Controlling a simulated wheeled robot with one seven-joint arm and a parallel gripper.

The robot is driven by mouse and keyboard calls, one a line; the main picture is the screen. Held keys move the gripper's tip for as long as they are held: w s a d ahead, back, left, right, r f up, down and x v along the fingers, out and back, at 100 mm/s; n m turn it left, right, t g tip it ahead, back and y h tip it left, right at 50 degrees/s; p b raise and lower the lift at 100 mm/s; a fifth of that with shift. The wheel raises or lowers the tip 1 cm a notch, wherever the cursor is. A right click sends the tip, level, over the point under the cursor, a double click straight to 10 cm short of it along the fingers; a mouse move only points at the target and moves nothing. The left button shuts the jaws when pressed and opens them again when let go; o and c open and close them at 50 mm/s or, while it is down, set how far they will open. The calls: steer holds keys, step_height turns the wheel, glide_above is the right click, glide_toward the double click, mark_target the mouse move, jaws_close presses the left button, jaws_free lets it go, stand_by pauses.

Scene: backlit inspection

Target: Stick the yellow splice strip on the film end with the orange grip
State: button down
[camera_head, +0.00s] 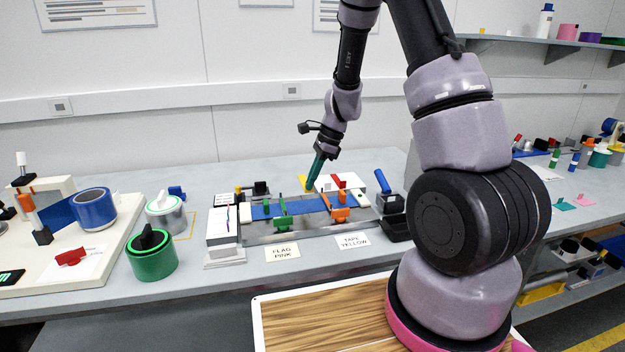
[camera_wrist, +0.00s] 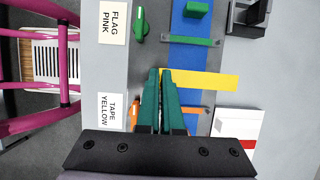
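My gripper (camera_head: 312,182) points down over the inspection table, its teal fingers close together. In the wrist view my gripper (camera_wrist: 161,73) has the yellow splice strip (camera_wrist: 205,79) at its fingertips, the strip sticking out to the right across the blue film. The yellow strip (camera_head: 306,183) also shows in the head view. The blue film (camera_head: 304,206) lies along the light table. The orange grip (camera_head: 341,210) is at the film's right part and is partly hidden behind my fingers in the wrist view (camera_wrist: 134,114). I cannot tell whether the strip touches the film.
Cards read "FLAG PINK" (camera_head: 283,253) and "TAPE YELLOW" (camera_head: 352,241) in front. A white box with a red stripe (camera_head: 341,182) is behind the light table.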

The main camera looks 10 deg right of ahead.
steer(key=shift+f, duration=0.1)
steer(key=shift+f, duration=2.8)
steer(key=shift+f, duration=0.4)
steer(key=shift+f, duration=0.75)
steer(key=c, duration=1)
jaws_free()
steer(key=v, duration=1)
steer(key=shift+d+r, duration=0.2)
steer(key=shift+r, duration=0.1)
